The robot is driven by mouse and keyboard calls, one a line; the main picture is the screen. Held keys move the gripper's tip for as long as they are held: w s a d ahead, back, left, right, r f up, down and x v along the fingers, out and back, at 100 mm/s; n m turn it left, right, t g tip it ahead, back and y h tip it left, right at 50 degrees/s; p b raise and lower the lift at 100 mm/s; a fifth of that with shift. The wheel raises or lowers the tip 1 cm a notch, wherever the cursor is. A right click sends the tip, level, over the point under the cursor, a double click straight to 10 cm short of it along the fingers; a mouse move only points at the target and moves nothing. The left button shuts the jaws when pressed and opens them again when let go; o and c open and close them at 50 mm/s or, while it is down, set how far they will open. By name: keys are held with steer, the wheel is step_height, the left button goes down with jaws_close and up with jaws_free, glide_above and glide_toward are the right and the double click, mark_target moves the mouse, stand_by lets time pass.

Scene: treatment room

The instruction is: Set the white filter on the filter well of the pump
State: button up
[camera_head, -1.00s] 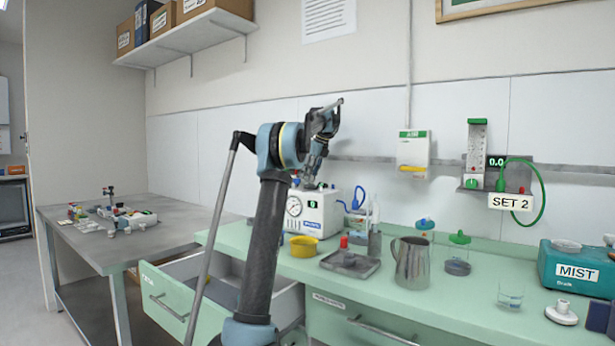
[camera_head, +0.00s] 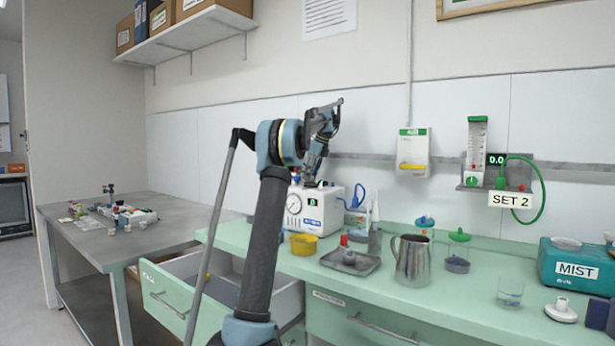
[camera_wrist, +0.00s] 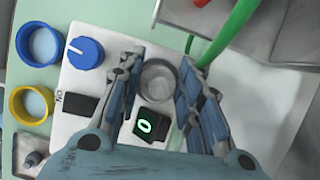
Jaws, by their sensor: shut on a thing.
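The white pump (camera_head: 325,212) with a round gauge stands at the back of the green counter, and its top fills the middle of the wrist view (camera_wrist: 88,104). My gripper (camera_head: 309,184) points down over the pump. In the wrist view my gripper (camera_wrist: 160,80) has its fingers on both sides of a round, greyish-white piece (camera_wrist: 158,82), which I take to be the white filter. It is beside the display reading 0. The filter well is not seen apart from this piece, so I cannot tell whether they touch. The head view hides the piece.
A yellow cup (camera_head: 303,245), a grey tray (camera_head: 368,268) and a steel jug (camera_head: 412,262) stand in front and to the right of the pump. An open drawer (camera_head: 170,298) juts out below. In the wrist view a green hose (camera_wrist: 228,35) runs close to the right finger.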

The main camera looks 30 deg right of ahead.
steer(key=shift+o, duration=0.3)
steer(key=shift+s+f, duration=0.1)
steer(key=shift+f, duration=0.6)
steer(key=shift+s, duration=0.1)
steer(key=shift+c, duration=0.7)
steer(key=shift+f, duration=0.1)
steer(key=shift+c, duration=0.4)
steer(key=o, duration=1)
steer(key=shift+o, duration=1)
steer(key=shift+w+f, duration=0.35)
steer(key=shift+w, duration=0.05)
steer(key=shift+s+r, duration=0.15)
steer(key=shift+r, duration=0.1)
steer(key=shift+r, duration=0.1)
steer(key=shift+r, duration=3.5)
